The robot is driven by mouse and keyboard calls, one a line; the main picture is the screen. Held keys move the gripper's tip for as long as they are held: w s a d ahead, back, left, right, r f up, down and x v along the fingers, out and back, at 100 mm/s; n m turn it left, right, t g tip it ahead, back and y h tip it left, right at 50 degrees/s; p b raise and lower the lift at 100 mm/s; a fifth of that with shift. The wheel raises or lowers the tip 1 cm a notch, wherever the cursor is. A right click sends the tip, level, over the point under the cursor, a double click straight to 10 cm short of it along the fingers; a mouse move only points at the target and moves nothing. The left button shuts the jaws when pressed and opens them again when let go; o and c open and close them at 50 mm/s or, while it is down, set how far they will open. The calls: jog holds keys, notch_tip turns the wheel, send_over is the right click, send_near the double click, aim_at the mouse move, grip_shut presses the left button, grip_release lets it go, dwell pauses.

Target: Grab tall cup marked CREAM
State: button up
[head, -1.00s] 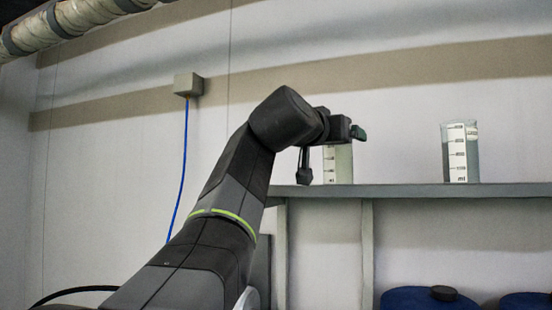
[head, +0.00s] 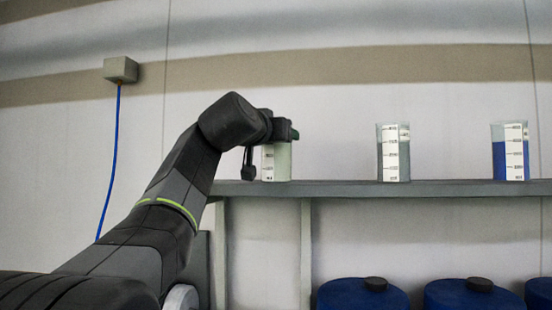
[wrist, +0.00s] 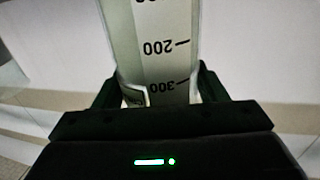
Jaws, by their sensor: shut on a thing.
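A tall clear cup with pale cream-coloured contents (head: 277,165) stands upright at the left end of the grey shelf (head: 350,188). My gripper (head: 286,134) is at its upper part, partly covering it in the head view. In the wrist view, the cup (wrist: 160,35) sits between the two dark fingers of my gripper (wrist: 158,88), which are shut on it. Its white scale with 200 and 300 shows upside down there. A small tag sits beside the scale, its word too small to read.
A cup with grey contents (head: 393,160) and a cup with blue contents (head: 510,158) stand farther right on the shelf, with clear gaps between. Several blue drums (head: 362,295) stand below. A blue cable (head: 112,160) hangs from a wall box on the left.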

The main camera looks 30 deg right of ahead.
jog(key=shift+c, duration=1.3)
jog(key=shift+r, duration=0.1)
